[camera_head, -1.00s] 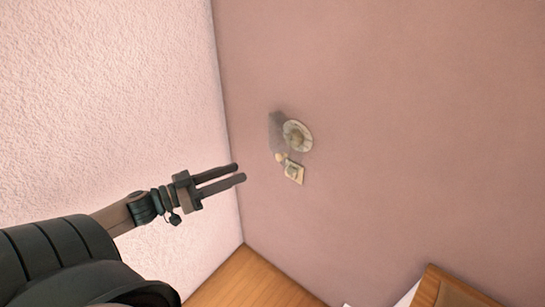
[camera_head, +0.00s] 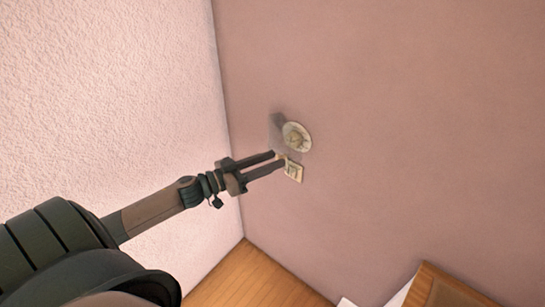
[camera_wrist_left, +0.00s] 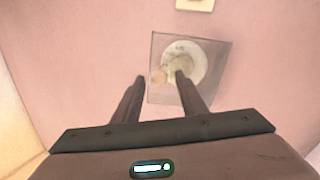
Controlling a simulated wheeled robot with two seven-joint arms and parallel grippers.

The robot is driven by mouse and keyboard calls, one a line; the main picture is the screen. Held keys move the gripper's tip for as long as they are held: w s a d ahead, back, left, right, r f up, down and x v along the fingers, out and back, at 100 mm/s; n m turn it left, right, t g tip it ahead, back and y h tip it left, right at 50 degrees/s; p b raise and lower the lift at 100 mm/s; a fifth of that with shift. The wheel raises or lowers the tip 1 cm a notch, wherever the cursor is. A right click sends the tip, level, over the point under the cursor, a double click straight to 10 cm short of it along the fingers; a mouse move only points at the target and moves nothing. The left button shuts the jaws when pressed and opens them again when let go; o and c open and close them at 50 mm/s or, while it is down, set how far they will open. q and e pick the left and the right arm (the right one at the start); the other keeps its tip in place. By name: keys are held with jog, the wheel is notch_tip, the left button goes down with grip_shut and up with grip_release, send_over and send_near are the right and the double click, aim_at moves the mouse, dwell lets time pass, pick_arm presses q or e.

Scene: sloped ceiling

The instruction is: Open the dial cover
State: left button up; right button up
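The dial (camera_head: 296,137) is a pale round disc on the pink wall; it also shows in the left wrist view (camera_wrist_left: 206,62). The dial cover (camera_head: 278,121) is a see-through grey square panel in front of it, clearer in the left wrist view (camera_wrist_left: 166,46). A small tan knob (camera_wrist_left: 158,77) sits at the cover's edge. My left gripper (camera_head: 281,158) is open, its fingertips at the cover's lower edge. My right gripper is not in view.
A small cream switch plate (camera_head: 294,171) is on the wall just below the dial; the wrist view shows it too (camera_wrist_left: 196,4). A textured pale wall (camera_head: 110,90) meets the pink wall at the left. Wooden furniture (camera_head: 440,290) stands at the lower right.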

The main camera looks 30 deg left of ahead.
pick_arm(q)
jog(key=shift+w+d, duration=0.3)
jog(key=shift+w, duration=0.15)
grip_shut()
jog(key=shift+a, duration=0.1)
